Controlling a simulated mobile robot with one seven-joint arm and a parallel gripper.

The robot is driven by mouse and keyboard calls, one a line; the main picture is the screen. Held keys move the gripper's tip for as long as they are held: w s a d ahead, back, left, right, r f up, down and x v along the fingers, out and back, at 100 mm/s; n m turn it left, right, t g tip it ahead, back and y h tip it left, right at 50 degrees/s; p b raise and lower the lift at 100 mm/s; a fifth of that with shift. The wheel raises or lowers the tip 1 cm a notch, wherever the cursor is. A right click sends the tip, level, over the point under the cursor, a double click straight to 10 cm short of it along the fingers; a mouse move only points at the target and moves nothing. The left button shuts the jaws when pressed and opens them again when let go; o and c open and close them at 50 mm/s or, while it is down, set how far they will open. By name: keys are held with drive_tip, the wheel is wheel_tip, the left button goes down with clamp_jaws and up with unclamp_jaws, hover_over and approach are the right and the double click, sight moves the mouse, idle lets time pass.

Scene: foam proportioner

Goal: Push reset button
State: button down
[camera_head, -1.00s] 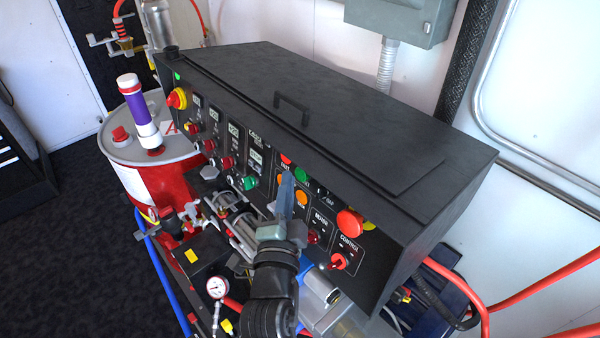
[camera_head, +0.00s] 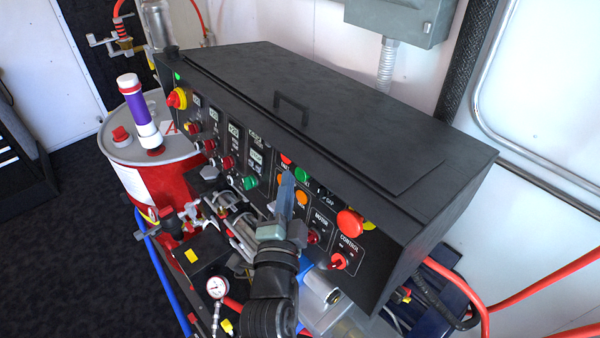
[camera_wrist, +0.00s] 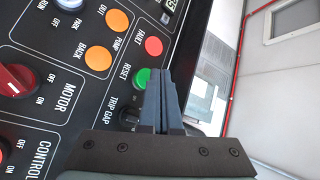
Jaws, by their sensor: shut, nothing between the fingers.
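The reset button is a green round button on the black control panel, beside the label RESET. In the wrist view the reset button (camera_wrist: 143,78) is partly covered by my gripper (camera_wrist: 158,72). The blue-grey fingers are closed together, with their tips at the button's edge. I cannot tell whether they touch it. In the head view the green button (camera_head: 303,174) shows just right of the tips of my gripper (camera_head: 287,176), which points up at the panel front. Nothing is held.
The red FAULT light (camera_wrist: 153,46) and orange BACK button (camera_wrist: 98,58) are close by. The TRIP GAP knob (camera_wrist: 130,112) lies on the other side. A large red emergency button (camera_head: 350,223) is farther right. The black cabinet lid (camera_head: 330,110) overhangs the panel.

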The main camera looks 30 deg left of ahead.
drive_tip(key=shift+w, duration=0.1)
drive_tip(key=shift+w+d+p, duration=0.15)
drive_tip(key=shift+w+p, duration=0.15)
drive_tip(key=shift+p, duration=0.15)
drive_tip(key=shift+w+d+f+p, duration=0.15)
drive_tip(key=shift+w+p, duration=0.25)
drive_tip(key=shift+p, duration=0.35)
idle(1.0)
drive_tip(key=shift+s+f+b, duration=0.1)
drive_tip(key=shift+s+b, duration=0.05)
drive_tip(key=shift+b, duration=0.5)
drive_tip(key=shift+s, duration=0.15)
drive_tip(key=shift+s+a+r+b, duration=0.25)
drive_tip(key=shift+s+b, duration=0.25)
drive_tip(key=shift+b, duration=0.6)
